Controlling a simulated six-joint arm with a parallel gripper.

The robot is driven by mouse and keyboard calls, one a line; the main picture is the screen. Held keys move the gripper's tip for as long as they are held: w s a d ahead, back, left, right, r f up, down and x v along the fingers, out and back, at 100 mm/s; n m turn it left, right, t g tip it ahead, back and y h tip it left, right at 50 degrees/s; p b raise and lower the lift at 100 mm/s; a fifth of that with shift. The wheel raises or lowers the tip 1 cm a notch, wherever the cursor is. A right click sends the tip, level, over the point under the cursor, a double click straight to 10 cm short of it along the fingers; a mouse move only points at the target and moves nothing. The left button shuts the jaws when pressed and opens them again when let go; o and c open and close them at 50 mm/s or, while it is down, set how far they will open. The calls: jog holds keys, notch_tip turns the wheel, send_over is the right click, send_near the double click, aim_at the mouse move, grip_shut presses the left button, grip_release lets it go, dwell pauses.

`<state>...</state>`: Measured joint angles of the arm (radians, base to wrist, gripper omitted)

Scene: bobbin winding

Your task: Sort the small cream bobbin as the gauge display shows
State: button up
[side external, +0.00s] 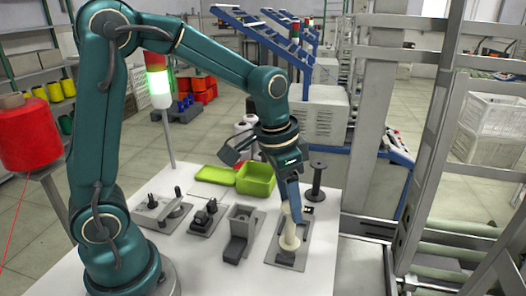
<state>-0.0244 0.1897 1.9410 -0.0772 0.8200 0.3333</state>
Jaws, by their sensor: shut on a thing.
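The small cream bobbin (289,232) is near the right front of the white table, roughly upright, above a grey base plate (273,258). My gripper (290,207) points down from above and is shut on the bobbin's upper part. A dark block sits just below the bobbin's lower flange; I cannot tell whether the two touch. A lime green open box (255,180) stands behind, with a flat lime green piece (215,175) beside it. I cannot make out a gauge display or any reading on it.
A dark spool (317,176) stands upright right of my gripper. Several grey fixtures, including a block with a chute (239,238), line the table to the left. A signal tower (157,80) glows pale green behind. A metal frame (432,150) stands at the right.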

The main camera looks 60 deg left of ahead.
jog(key=shift+w+v, duration=0.2)
jog(key=shift+v, duration=0.7)
jog(key=shift+w+v, duration=0.15)
jog(key=shift+v, duration=0.7)
jog(key=shift+d+r, duration=0.1)
jog(key=shift+r, duration=0.05)
jog(key=shift+s, duration=0.15)
jog(key=shift+r+m, duration=0.3)
jog(key=shift+r, duration=0.05)
jog(key=w+a+r+n, duration=0.1)
jog(key=w+a+n, duration=0.1)
jog(key=a, duration=0.8)
jog(key=w+a+r+n, duration=0.2)
jog(key=w+a, duration=0.1)
jog(key=a, duration=0.7)
jog(key=s+a+f+n+y, duration=0.1)
jog(key=s+a+f, duration=0.3)
jog(key=a, duration=0.5)
jog(key=shift+f+n, duration=0.8)
jog(key=shift+f, duration=0.5)
